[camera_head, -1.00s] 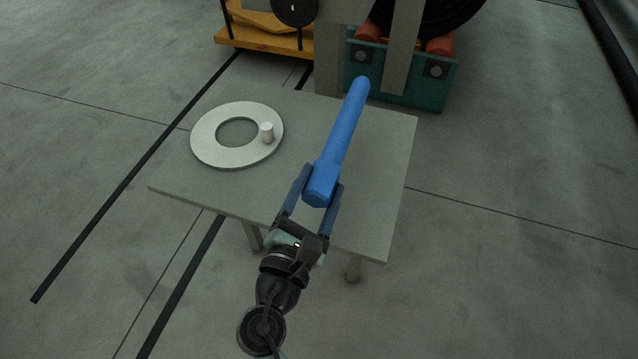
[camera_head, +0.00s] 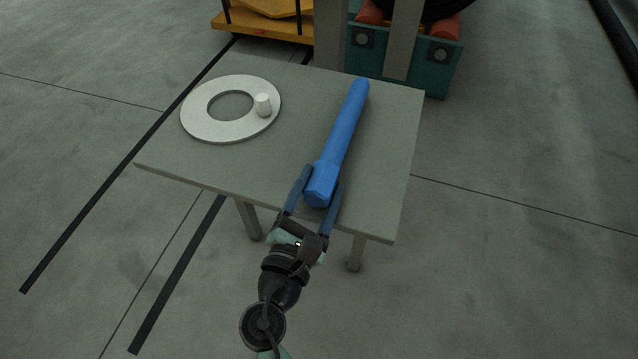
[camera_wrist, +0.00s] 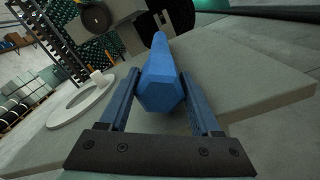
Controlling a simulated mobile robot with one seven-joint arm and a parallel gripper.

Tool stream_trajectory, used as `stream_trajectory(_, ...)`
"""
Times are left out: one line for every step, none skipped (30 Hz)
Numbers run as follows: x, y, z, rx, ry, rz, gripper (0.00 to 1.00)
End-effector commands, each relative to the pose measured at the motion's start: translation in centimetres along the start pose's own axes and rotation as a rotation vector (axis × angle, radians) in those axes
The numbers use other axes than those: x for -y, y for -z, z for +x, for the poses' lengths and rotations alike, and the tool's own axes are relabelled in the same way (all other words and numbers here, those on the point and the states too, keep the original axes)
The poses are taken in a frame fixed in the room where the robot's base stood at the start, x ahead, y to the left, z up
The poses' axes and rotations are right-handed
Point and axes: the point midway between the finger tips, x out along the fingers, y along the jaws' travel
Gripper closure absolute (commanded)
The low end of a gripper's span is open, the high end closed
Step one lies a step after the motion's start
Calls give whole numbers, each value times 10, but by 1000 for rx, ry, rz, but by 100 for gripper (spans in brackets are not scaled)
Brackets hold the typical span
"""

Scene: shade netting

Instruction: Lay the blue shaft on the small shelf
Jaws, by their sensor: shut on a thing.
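The blue shaft (camera_head: 341,138) is long, with a thicker hexagonal near end. My gripper (camera_head: 320,187) is shut on that near end, one blue finger on each side. The shaft points away from me over the right half of a grey table-like surface (camera_head: 222,167). I cannot tell whether it touches the top. In the wrist view the shaft (camera_wrist: 161,75) lies between the fingers (camera_wrist: 160,100), its hexagonal end face towards the camera. I cannot tell for certain whether this grey top is the small shelf.
A flat white ring (camera_head: 205,127) with a short white peg (camera_head: 263,105) lies on the left of the top. Behind stand a teal base with red rollers (camera_head: 405,62) and a yellow cart (camera_head: 262,30). A grey post rises at the back edge. The top's front left is bare.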

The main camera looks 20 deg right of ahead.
Motion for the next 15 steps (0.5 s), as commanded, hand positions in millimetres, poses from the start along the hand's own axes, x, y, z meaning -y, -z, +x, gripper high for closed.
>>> stream_trajectory(-1, 0, 1, 8, -6, 1, 100)
stream_trajectory(0, 0, 1, 9, -6, 1, 100)
stream_trajectory(0, 1, 1, 9, -6, 1, 100)
stream_trajectory(0, 1, 1, 9, -6, 2, 100)
stream_trajectory(0, 1, 1, 9, -6, 2, 100)
stream_trajectory(0, 1, 1, 9, -6, 2, 100)
stream_trajectory(0, 1, 1, 9, -6, 2, 100)
stream_trajectory(0, 1, 1, 9, -6, 2, 100)
stream_trajectory(0, 0, 1, 9, -6, 2, 100)
stream_trajectory(0, 0, 1, 9, -6, 2, 100)
stream_trajectory(0, 0, 1, 9, -6, 2, 100)
stream_trajectory(0, 0, 1, 9, -6, 2, 100)
stream_trajectory(0, 0, 1, 9, -6, 2, 30)
stream_trajectory(0, 0, 1, 9, -6, 2, 25)
stream_trajectory(0, 1, 1, 8, -5, 2, 18)
